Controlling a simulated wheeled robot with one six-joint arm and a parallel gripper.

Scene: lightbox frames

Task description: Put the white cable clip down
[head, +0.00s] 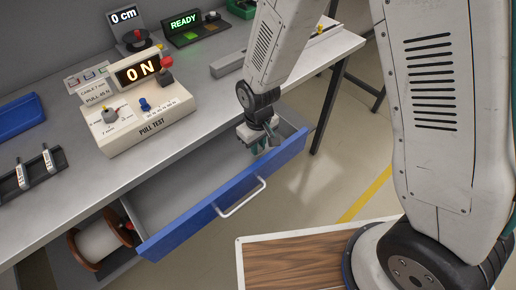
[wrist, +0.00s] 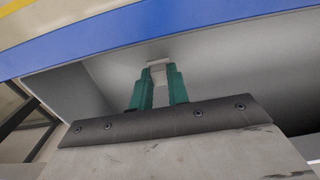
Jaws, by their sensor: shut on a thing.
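My gripper (head: 262,143) reaches down into the right end of an open drawer with a blue front (head: 223,207). In the wrist view my gripper (wrist: 159,80) has green fingers shut on a small white cable clip (wrist: 159,66). The clip sits between the fingertips, over the pale inside of the drawer (wrist: 205,64). I cannot tell whether the clip touches the drawer floor. In the head view the clip is too small or hidden to make out.
The drawer floor (head: 185,188) left of my gripper looks empty. Above it on the bench stands a pull tester (head: 150,122) reading "0 N". A READY box (head: 190,30), a blue tray (head: 18,116) and a cable spool (head: 98,240) are nearby.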

